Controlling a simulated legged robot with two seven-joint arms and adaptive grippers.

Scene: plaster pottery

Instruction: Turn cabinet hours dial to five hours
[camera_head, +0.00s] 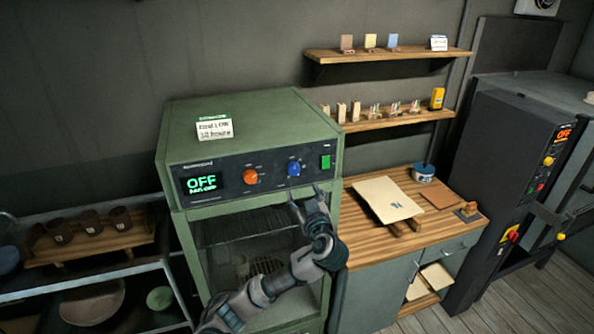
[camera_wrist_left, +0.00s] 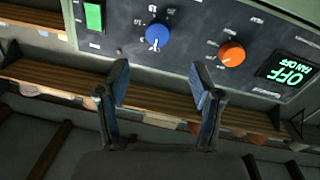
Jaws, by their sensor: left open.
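The green cabinet (camera_head: 262,120) has a dark front panel with a blue dial (camera_head: 294,168) and an orange dial (camera_head: 250,176). I cannot read the dial labels, so I cannot tell which is the hours dial. The display (camera_head: 202,182) reads OFF in green. My left gripper (camera_head: 305,193) is open and empty, just below and in front of the blue dial, apart from it. In the left wrist view the panel appears upside down; the blue dial (camera_wrist_left: 158,36) lies beyond the open fingers (camera_wrist_left: 158,72), with the orange dial (camera_wrist_left: 231,53) to its right. My right gripper is not in view.
A green switch (camera_head: 326,162) sits right of the blue dial. A note card (camera_head: 214,129) stands on the cabinet top. A wooden-topped counter (camera_head: 357,226) holding a board is at the right. A shelf of brown cups (camera_head: 90,222) is at the left.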

